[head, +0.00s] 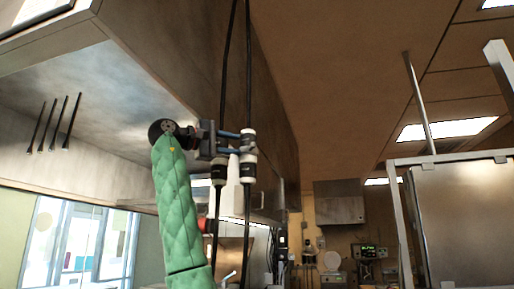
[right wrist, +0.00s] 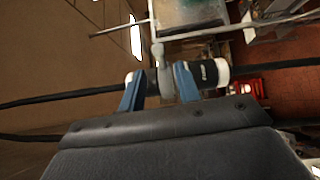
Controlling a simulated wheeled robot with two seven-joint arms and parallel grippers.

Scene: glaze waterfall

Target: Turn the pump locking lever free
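A black-and-white cylindrical pump body (head: 248,168) hangs on a dark hose in the middle of the head view. It lies crosswise in the right wrist view (right wrist: 210,74). A grey lever-like piece (right wrist: 159,52) with a rounded end sticks out from its middle. My right gripper (head: 240,143) reaches the pump body from the left. In the right wrist view its blue fingers (right wrist: 158,82) stand apart on either side of the grey piece, with gaps showing. I cannot tell whether either finger touches the pump body. My left gripper is not in view.
A second black-and-white fitting (head: 219,171) hangs on another dark hose (head: 226,75) close behind my right gripper. A large hood (head: 190,50) overhangs at the upper left. A metal cabinet (head: 462,215) stands at the right. The space between the hoses and the cabinet looks open.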

